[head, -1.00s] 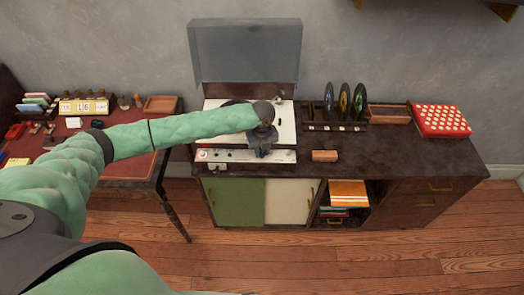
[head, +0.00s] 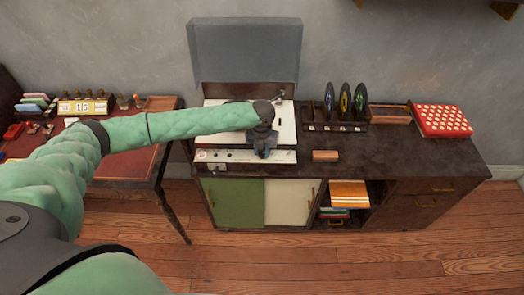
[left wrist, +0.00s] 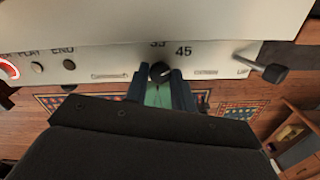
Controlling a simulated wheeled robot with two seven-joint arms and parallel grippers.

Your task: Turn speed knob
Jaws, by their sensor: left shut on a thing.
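The record player (head: 212,123) stands on the cabinet with its grey lid open. Its white front panel (head: 222,156) faces me. In the left wrist view the dark round speed knob (left wrist: 160,71) sits on that panel just below the marks 33 and 45. My left gripper (head: 264,154) reaches down to the panel. In the left wrist view its fingers (left wrist: 161,80) are on either side of the knob and shut on it. In the head view my gripper hides the knob. My right gripper is not in view.
In the left wrist view a dark lever (left wrist: 272,73) sticks out at the panel's right, and small buttons (left wrist: 68,64) are at its left. A small brown block (head: 325,156) lies on the cabinet right of the player. A record rack (head: 336,127) stands behind it.

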